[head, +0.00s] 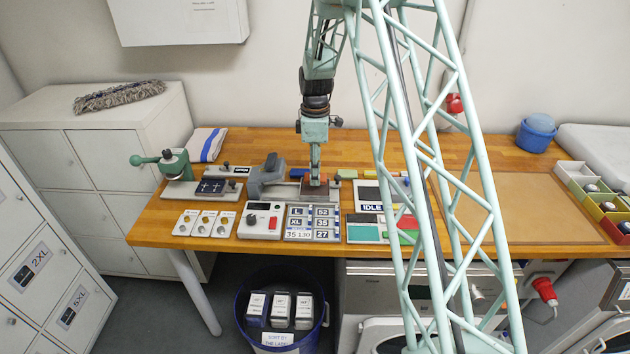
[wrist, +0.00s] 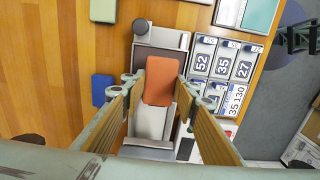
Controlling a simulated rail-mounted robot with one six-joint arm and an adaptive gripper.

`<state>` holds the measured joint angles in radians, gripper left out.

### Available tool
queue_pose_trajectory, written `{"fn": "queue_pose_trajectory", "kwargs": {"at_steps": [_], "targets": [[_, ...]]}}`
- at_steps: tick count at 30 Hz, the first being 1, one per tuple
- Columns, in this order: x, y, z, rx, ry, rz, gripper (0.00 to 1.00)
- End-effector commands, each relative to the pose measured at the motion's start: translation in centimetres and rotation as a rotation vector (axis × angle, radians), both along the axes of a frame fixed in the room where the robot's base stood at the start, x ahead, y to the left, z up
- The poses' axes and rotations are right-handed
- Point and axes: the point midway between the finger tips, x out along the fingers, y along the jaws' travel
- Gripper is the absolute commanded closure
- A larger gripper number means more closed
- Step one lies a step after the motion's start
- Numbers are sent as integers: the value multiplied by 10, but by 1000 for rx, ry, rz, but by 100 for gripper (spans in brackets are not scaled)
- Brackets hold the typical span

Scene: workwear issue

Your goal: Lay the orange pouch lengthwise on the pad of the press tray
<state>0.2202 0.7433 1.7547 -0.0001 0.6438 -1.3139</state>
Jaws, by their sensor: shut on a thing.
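The orange pouch (wrist: 160,82) is between the two fingers of my gripper (wrist: 157,92) in the wrist view. My gripper is shut on it, and the pouch lies flat-side toward the camera with its long side running up and down the picture. Below it is the grey press tray (wrist: 148,122), with a darker part (wrist: 158,60) showing beyond the pouch. I cannot tell whether the pouch touches it. In the head view my gripper (head: 315,178) is over the grey press (head: 266,178), and only a bit of orange shows at the fingertips.
Number cards (wrist: 222,62) lie close beside the press. A control box (head: 261,220) stands in front of it. A green hand press (head: 178,165) stands at left, a brown mat (head: 530,205) at right.

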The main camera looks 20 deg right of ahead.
Motion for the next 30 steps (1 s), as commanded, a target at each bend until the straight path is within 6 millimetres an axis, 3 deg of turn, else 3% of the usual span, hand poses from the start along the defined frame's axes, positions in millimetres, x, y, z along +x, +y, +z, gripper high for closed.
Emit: {"fn": "queue_pose_trajectory", "kwargs": {"at_steps": [12,29,30], "targets": [[5,-1,-33,0,1,0,82],[5,-1,-39,0,0,0,82],[5,-1,-39,0,0,0,70]]}}
